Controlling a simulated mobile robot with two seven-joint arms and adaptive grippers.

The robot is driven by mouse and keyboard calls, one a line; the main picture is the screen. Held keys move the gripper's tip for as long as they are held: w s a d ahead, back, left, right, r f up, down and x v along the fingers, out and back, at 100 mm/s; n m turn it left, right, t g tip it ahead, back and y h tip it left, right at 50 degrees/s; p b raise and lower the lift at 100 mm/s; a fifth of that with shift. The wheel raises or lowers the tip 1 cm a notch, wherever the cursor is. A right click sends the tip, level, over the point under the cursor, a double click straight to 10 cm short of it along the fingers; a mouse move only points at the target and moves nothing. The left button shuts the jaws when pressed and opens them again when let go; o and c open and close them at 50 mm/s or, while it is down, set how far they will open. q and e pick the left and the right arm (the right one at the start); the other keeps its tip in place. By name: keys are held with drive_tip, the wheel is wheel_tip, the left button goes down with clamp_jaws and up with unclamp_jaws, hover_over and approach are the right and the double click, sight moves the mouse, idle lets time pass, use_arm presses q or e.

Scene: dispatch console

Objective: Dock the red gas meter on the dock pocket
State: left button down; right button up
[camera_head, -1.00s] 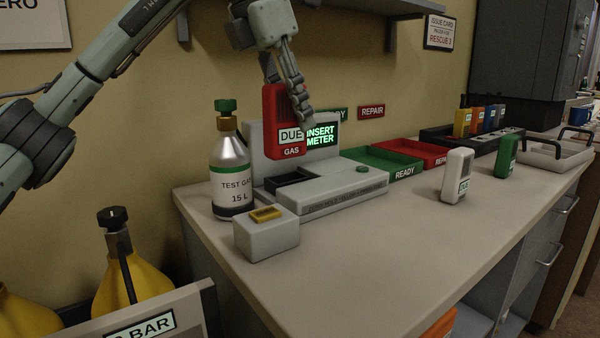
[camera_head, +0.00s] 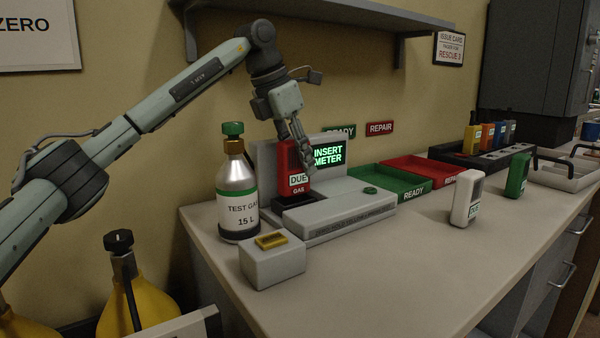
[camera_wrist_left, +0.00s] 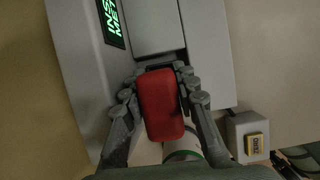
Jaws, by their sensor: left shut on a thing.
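My left gripper (camera_head: 298,150) is shut on the red gas meter (camera_head: 288,160), which bears a "DUE" label and the word GAS. The meter is upright, with its lower end at the dark dock pocket (camera_head: 284,204) of the grey docking station (camera_head: 340,215). I cannot tell whether it is fully seated. The station's screen (camera_head: 328,153) reads "INSERT METER". In the left wrist view the red meter (camera_wrist_left: 160,105) lies between the two fingers, and its underside is hidden. My right gripper is not in view.
A test gas bottle (camera_head: 236,190) stands close left of the station. A small grey box (camera_head: 272,265) with a yellow top is in front. Green (camera_head: 392,190) and red (camera_head: 425,166) trays, a white meter (camera_head: 464,200) and a green meter (camera_head: 517,175) are to the right. The front counter is clear.

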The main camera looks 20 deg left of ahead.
sight(288, 141)
use_arm(q)
drive_tip(key=shift+f, duration=1.5)
drive_tip(key=shift+f, duration=0.1)
drive_tip(key=c, duration=1.5)
unclamp_jaws()
drive_tip(key=shift+f, duration=0.1)
drive_tip(key=shift+o, duration=0.2)
drive_tip(key=shift+v, duration=3.9)
